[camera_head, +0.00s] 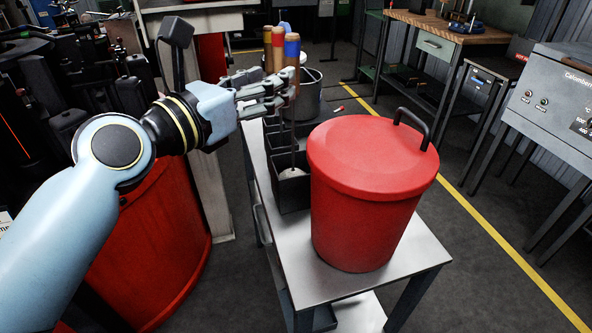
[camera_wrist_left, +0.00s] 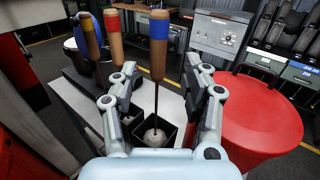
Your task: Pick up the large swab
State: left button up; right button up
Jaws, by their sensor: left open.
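Several swabs with wooden handles stand upright in dark holders. The nearest, a blue-banded swab (camera_head: 292,50), has a thin rod running down to a pale round head in the front compartment. It also shows in the left wrist view (camera_wrist_left: 158,45) and looks the largest there. A red-banded swab (camera_head: 278,48) and a yellow-banded swab (camera_head: 267,50) stand behind it. My left gripper (camera_head: 277,92) is open, with its fingers at the lower handle and rod of the blue-banded swab. In the left wrist view the gripper (camera_wrist_left: 165,78) has that swab between its fingers; contact is unclear. My right gripper is not in view.
The dark holder (camera_head: 292,200) stands on a metal table (camera_head: 330,285). A large red lidded bin (camera_head: 370,190) stands close to its right. A grey pot (camera_head: 308,95) is behind. A red drum (camera_head: 155,250) is on the floor at left.

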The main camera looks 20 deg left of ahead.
pick_arm(q)
jog(key=x, duration=0.6)
jog(key=shift+w+a, duration=0.1)
jog(key=shift+w, duration=0.45)
jog(key=shift+s, duration=0.1)
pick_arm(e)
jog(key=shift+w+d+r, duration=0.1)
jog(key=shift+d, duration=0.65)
pick_arm(q)
jog(key=shift+c, duration=0.4)
jog(key=c, duration=0.7)
grip_shut()
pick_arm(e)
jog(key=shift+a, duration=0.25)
